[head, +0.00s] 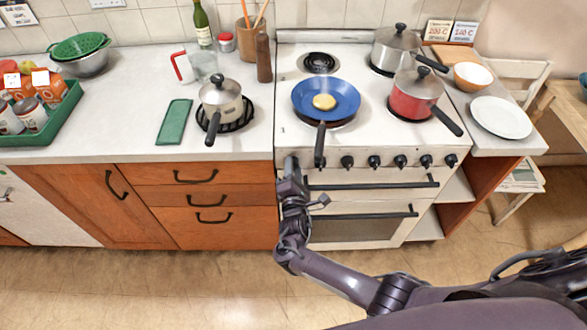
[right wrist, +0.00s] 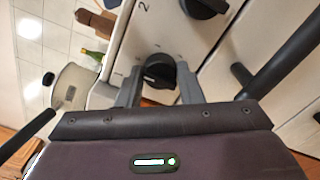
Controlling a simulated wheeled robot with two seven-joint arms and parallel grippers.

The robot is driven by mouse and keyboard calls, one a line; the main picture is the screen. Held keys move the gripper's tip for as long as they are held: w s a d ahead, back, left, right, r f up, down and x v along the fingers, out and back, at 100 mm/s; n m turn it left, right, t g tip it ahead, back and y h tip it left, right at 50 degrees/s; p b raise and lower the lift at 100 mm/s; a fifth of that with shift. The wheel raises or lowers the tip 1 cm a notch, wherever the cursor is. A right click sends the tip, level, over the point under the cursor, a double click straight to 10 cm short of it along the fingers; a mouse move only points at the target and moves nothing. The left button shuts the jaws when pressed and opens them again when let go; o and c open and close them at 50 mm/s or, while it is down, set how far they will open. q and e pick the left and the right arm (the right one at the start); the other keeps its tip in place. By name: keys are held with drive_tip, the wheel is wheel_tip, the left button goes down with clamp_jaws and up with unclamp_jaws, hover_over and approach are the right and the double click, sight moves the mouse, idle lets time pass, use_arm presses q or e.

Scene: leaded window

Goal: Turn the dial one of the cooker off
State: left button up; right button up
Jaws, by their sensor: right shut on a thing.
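The white cooker (head: 300,130) has a row of black dials along its front. My right gripper (head: 291,166) is at the left end of that row and hides dial one in the head view. In the right wrist view, dial one (right wrist: 158,72) is a black knob between the two grey fingers of my right gripper (right wrist: 160,88), which is shut on it. Dial two (right wrist: 204,5) is beside it, near a printed "2". My left gripper is in neither view.
A blue frying pan (head: 345,92) with yellow food sits on the hob, its handle (head: 320,145) jutting past the front edge near my right gripper. A red saucepan (head: 413,92) and a steel pot (head: 395,47) stand on the right. An oven handle (head: 375,185) runs below the dials.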

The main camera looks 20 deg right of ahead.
idle(0.3)
drive_tip(key=o, duration=1)
drive_tip(key=v, duration=0.8)
drive_tip(key=shift+w, duration=0.1)
